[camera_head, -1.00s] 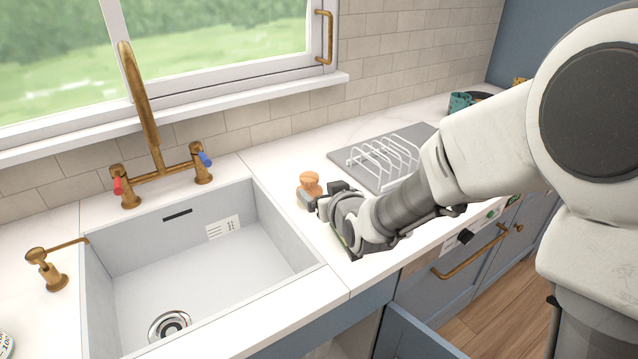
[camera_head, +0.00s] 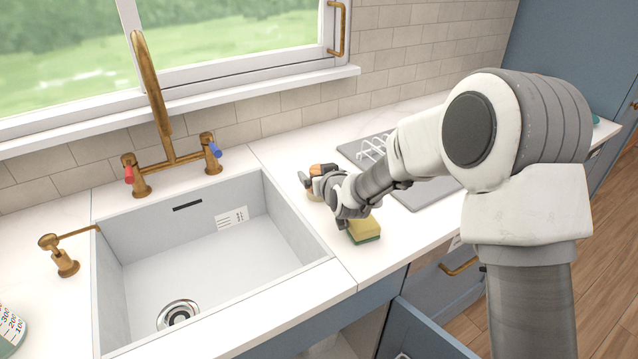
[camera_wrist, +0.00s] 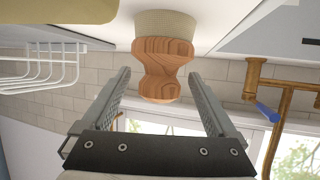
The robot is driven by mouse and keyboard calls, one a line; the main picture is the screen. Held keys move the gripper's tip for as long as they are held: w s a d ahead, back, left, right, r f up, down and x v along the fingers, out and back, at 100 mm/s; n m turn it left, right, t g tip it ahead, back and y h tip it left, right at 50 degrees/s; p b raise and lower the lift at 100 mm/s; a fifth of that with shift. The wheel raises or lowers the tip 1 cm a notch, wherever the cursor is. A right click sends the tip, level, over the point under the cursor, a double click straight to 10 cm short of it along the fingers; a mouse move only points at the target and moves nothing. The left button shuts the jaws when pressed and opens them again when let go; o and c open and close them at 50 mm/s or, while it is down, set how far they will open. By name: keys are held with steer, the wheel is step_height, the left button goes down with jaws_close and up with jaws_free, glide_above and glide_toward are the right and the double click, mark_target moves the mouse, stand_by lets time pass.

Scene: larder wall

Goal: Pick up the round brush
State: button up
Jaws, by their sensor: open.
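The round brush (camera_wrist: 163,60) has a wooden, waisted knob handle and pale bristles. In the wrist view, which is upside down, its handle lies between the tips of my two open fingers, with a gap on each side. In the head view my gripper (camera_head: 308,181) is low over the counter right of the sink. It hides most of the brush there, and only bits of the wood (camera_head: 316,169) and the bristles show. My gripper is also in the wrist view (camera_wrist: 158,73), open and empty.
A yellow and green sponge (camera_head: 364,230) is on the counter close beside my wrist. A white dish rack (camera_head: 371,146) on a grey drainer stands behind my arm. The sink (camera_head: 200,255) with its brass tap (camera_head: 158,110) is to the left.

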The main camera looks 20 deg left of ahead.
steer(key=shift+w+a+f, duration=0.15)
steer(key=shift+w+a, duration=0.05)
steer(key=shift+w, duration=0.1)
steer(key=c, duration=1.4)
jaws_close()
steer(key=shift+r, duration=0.2)
